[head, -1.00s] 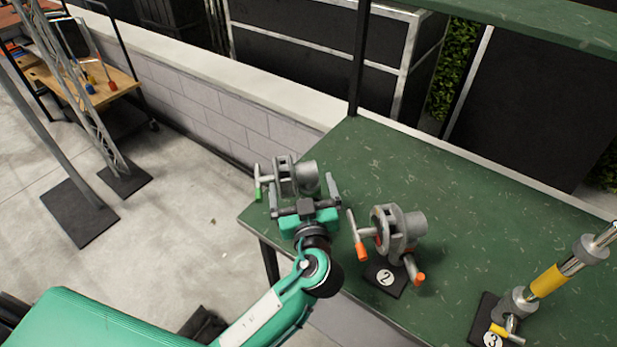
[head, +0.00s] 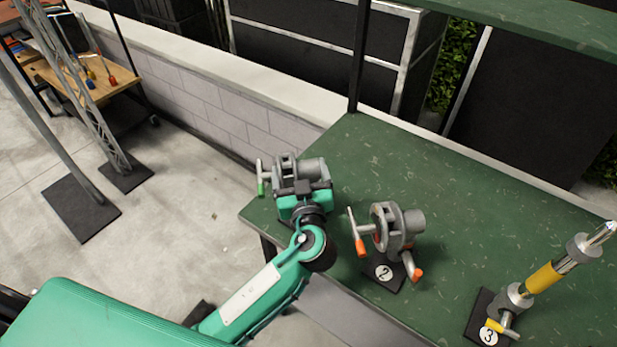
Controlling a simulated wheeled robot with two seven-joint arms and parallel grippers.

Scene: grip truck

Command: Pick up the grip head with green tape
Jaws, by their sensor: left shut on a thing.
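The grip head with green tape (head: 311,170) is a grey metal clamp at the left end of the green table. The green tape shows on the end of its T-handle, at its left side. My left gripper (head: 300,184) is shut on this grip head from the near side. The gripper's body hides the grip head's lower part, so I cannot tell whether it touches the table. My right gripper is not in view.
A grip head with orange tape (head: 393,228) stands on a plate marked 2, just to the right. A yellow-taped stand piece (head: 545,279) is on a plate marked 3. The green table (head: 455,215) is clear behind them. A dark upright post (head: 358,60) rises at the back edge.

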